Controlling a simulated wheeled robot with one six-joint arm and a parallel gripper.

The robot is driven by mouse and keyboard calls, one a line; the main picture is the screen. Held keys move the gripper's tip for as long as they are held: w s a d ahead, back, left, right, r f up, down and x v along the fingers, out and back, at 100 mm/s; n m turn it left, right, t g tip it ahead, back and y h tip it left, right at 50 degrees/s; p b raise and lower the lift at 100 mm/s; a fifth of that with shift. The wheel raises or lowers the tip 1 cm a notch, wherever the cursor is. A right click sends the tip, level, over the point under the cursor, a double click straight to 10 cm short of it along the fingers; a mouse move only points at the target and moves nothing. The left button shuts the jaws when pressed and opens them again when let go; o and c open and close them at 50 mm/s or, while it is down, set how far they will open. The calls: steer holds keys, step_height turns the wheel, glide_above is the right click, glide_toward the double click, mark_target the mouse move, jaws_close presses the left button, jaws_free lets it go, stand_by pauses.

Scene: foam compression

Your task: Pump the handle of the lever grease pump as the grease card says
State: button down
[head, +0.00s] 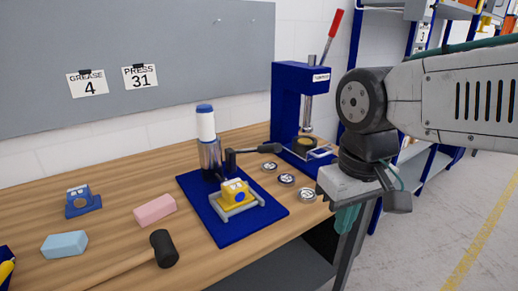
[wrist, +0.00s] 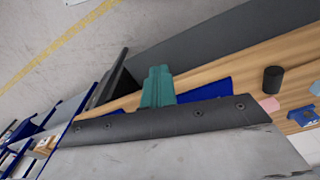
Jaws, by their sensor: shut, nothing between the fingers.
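The lever grease pump (head: 208,155) stands upright on a blue base plate (head: 198,215), with a white upper tube, a blue cap and a clear lower part. Its dark handle (head: 248,151) points right and ends in a black grip. A yellow bearing block (head: 234,190) sits on the same plate. The grease card (head: 88,84) on the grey board reads "GREASE 4". My gripper (head: 346,220) has teal fingers, is shut and empty, and hangs by the table's right front edge, apart from the handle. Its fingers also show in the wrist view (wrist: 158,85); the handle is not visible there.
A card (head: 140,76) reads "PRESS 31". A blue press (head: 290,105) with a red-tipped lever stands at the back right. Several small round tins lie between pump and press. A mallet (head: 164,248), a pink block (head: 155,210) and a light-blue block (head: 65,244) lie at left.

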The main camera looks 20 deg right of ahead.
steer(key=w+a+r+n+t, duration=0.1)
steer(key=w+r, duration=0.4)
steer(key=w, duration=0.4)
steer(key=w+a+r+n+t, duration=0.1)
steer(key=w+r, duration=0.4)
steer(key=w, duration=0.5)
steer(key=w+a+r+n+t, duration=0.1)
steer(key=w+r, duration=0.4)
steer(key=w, duration=0.5)
steer(key=shift+a+r+n+t+h, duration=0.3)
steer(key=shift+a+n, duration=0.2)
steer(key=shift+a, duration=0.1)
steer(key=shift+f, duration=0.1)
glide_above(266, 146)
steer(key=w+a, duration=0.1)
step_height(266, 146, down, 9)
steer(key=f, duration=0.2)
steer(key=s+f, duration=0.1)
steer(key=shift+d, duration=0.35)
steer(key=shift+s+d+f, duration=0.1)
steer(key=shift+d+f, duration=0.05)
steer(key=shift+f, duration=0.3)
